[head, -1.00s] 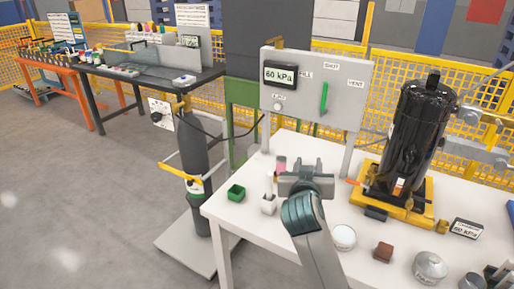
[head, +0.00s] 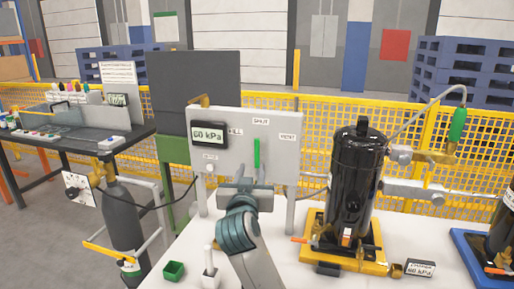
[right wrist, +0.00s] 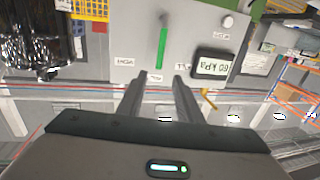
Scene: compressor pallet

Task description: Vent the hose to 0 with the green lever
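The green lever (head: 257,153) is on the grey panel (head: 285,165), upright beneath the SHUT label, with FILL to its left and VENT to its right. It also shows in the right wrist view (right wrist: 162,48), where the panel appears upside down. The panel's display (head: 208,135) reads 60 kPa. My right gripper (head: 246,184) is in front of the panel, just below the lever in the head view. In the right wrist view its two fingers (right wrist: 160,83) are apart with nothing between them, pointing at the panel near the lever. My left gripper is not in view.
The white table (head: 190,245) holds a green box (head: 174,271) and a white holder (head: 210,277). A black cylinder (head: 352,185) on a yellow base stands right of the panel. A second readout (head: 420,268) shows 60 kPa. A dark gas bottle (head: 124,215) stands left of the table.

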